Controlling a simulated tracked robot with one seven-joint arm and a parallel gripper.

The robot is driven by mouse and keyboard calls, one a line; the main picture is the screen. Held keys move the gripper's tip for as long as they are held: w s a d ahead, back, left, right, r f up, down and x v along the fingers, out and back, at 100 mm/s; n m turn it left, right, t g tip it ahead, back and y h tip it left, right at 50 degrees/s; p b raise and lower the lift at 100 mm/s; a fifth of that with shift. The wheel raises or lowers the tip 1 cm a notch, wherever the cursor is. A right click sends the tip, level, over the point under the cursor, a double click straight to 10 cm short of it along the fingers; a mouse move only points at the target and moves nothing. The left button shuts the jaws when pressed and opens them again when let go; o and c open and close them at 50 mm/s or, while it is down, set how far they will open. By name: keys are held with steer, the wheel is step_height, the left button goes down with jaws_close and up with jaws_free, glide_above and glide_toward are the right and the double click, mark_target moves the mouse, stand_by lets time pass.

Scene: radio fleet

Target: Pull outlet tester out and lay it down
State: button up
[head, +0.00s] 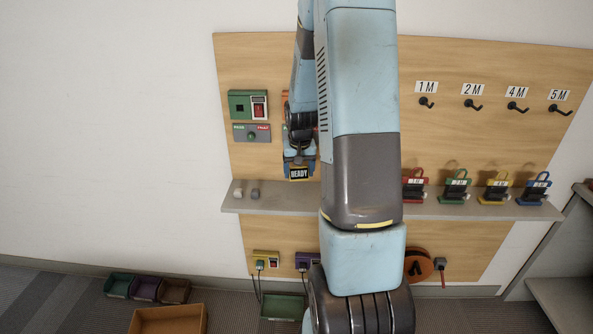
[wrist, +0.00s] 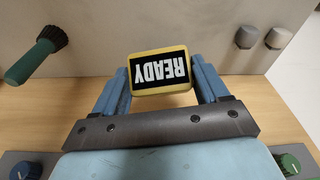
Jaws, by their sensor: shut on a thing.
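My gripper (wrist: 160,85) is shut on a yellow block with a black face reading "READY", which I take to be the outlet tester (wrist: 159,70). Its text is upside down in the wrist view and upright in the head view (head: 299,172). The gripper holds it from both sides, in front of the wood panel and near the grey shelf (head: 310,198). I cannot tell whether the tester touches the shelf. My arm hides part of the panel behind.
Two small grey knobs (head: 246,192) stand on the shelf at left. A green-handled brush (wrist: 37,56) shows in the wrist view. Red, green, yellow and blue holders (head: 476,188) line the shelf at right. A green box (head: 238,104) hangs on the panel. Bins (head: 147,288) lie below.

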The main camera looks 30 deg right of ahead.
steer(key=shift+s+f, duration=0.15)
steer(key=shift+f, duration=3.3)
steer(key=o, duration=1.5)
steer(key=shift+o, duration=0.2)
step_height(320, 180, up, 14)
steer(key=s+a, duration=0.1)
steer(key=s, duration=0.1)
steer(key=shift+f, duration=0.25)
